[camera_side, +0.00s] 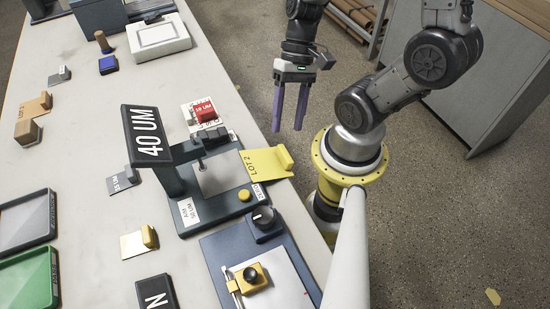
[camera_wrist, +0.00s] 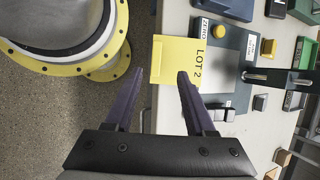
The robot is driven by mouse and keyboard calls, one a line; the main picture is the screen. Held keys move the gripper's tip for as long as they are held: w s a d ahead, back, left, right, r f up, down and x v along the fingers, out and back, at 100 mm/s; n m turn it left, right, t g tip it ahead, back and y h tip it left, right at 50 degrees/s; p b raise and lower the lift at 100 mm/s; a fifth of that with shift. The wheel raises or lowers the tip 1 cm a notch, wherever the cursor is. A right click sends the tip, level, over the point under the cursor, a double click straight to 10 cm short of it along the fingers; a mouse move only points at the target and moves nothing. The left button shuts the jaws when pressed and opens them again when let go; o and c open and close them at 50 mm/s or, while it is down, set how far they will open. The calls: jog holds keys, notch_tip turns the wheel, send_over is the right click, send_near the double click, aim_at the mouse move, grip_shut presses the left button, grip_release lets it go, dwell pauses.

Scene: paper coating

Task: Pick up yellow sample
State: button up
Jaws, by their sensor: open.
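The yellow sample (camera_side: 258,168) is a flat card marked LOT 2 with a raised yellow grip block at its right end. It lies by the dark gauge stand at the table's right edge, its block end near or past the edge. It also shows in the wrist view (camera_wrist: 176,58), just beyond my fingers. My gripper (camera_side: 287,128) is open and empty, pointing down above and beyond the sample in the side view. In the wrist view, the right finger of my gripper (camera_wrist: 161,75) overlaps the card's lower part in the picture; I see no clear contact.
The gauge stand (camera_side: 177,182) with a 40 UM display rises left of the sample. A red display block (camera_side: 204,110) stands behind. A coating plate with a yellow block (camera_side: 250,277) lies in front. Other sample cards and trays lie left.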

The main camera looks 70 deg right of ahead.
aim_at(286, 153)
jog(key=shift+s+d+x, duration=0.1)
jog(key=shift+x, duration=1.65)
jog(key=shift+s+d+x, duration=0.1)
jog(key=shift+x, duration=1.7)
grip_shut()
